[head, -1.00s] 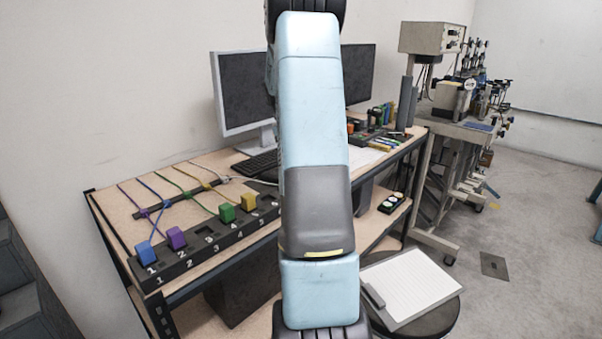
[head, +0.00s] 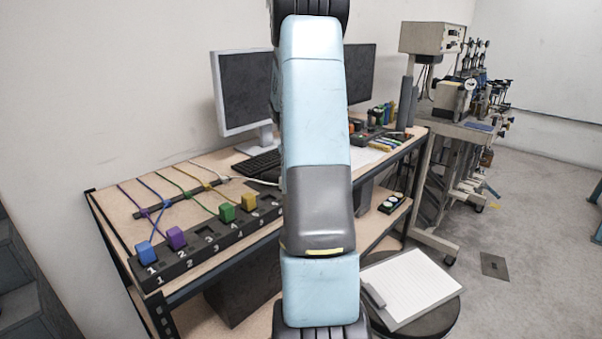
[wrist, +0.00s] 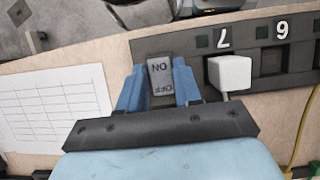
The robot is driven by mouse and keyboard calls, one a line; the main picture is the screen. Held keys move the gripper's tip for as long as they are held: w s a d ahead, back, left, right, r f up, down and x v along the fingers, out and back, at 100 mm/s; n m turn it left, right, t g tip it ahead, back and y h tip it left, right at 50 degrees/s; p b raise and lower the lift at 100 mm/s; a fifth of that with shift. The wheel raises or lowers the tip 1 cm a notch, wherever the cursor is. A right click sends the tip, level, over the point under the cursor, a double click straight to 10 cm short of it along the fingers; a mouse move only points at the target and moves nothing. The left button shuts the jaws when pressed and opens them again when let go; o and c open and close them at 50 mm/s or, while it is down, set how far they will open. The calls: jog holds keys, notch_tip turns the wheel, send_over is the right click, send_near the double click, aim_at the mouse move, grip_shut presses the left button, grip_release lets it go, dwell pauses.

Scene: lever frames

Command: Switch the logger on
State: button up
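The logger's switch (wrist: 160,76), a grey rocker marked ON and OFF, shows in the wrist view at the end of a dark socket strip. Its lettering appears upside down there. My gripper (wrist: 158,88) has its two blue fingers apart, one on each side of the switch as seen in this view. I cannot tell whether they touch it, nor which way the rocker is tipped. A white plug (wrist: 230,74) sits near the number 7. In the head view the strip (head: 200,250) lies along the desk's front edge; my arm hides the switch and gripper.
Blue (head: 145,253), purple (head: 176,238), green (head: 227,212) and yellow (head: 249,202) plugs with cables stand in the strip. A printed sheet (wrist: 55,108) lies beside the switch. Monitors (head: 243,92) stand behind. A stool with a clipboard (head: 410,290) is at the front right.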

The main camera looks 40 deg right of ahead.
grip_shut()
jog(key=shift+s+t, duration=0.2)
jog(key=shift+t, duration=0.55)
jog(key=shift+s+t, duration=0.2)
jog(key=shift+t, duration=0.55)
jog(key=shift+o, duration=2.1)
grip_release()
notch_tip(320, 180, up, 14)
jog(key=w, duration=0.2)
jog(key=shift+f, duration=0.25)
jog(key=shift+a, duration=0.1)
